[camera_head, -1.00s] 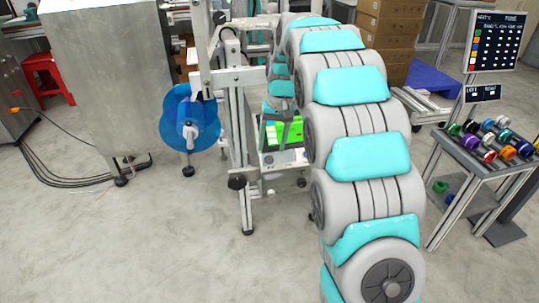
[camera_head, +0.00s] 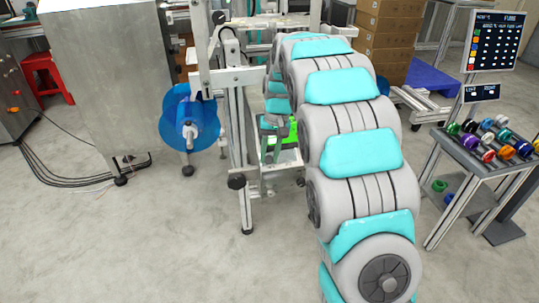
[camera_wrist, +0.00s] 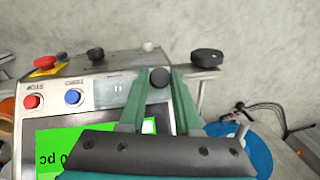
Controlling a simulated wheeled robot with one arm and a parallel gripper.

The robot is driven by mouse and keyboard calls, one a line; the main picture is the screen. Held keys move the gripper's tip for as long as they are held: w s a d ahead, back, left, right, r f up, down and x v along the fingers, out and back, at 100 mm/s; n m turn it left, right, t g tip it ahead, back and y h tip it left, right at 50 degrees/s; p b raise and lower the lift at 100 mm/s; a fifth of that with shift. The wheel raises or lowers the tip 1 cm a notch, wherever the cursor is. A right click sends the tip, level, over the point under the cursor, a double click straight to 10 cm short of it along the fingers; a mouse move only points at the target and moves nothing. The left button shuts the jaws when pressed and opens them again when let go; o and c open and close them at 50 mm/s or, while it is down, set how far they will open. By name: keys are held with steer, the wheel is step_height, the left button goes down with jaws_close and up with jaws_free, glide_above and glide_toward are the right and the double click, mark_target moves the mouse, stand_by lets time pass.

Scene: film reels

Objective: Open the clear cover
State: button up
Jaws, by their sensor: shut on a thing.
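In the wrist view my gripper (camera_wrist: 161,76) has its two green fingers around a small dark round knob (camera_wrist: 159,77), one finger on each side. The knob is at the fingertips, at the edge of a machine's control panel. I cannot make out the clear cover itself, so I cannot tell whether the knob belongs to it.
The panel has a red button (camera_wrist: 32,102), a blue button (camera_wrist: 73,97), a red emergency stop (camera_wrist: 47,63) and a green screen (camera_wrist: 60,145). A black knob (camera_wrist: 206,58) is to the right. In the head view a blue reel (camera_head: 190,118) hangs left of the machine; a spool cart (camera_head: 480,160) stands right.

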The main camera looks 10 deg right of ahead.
jaws_close()
stand_by(0.8)
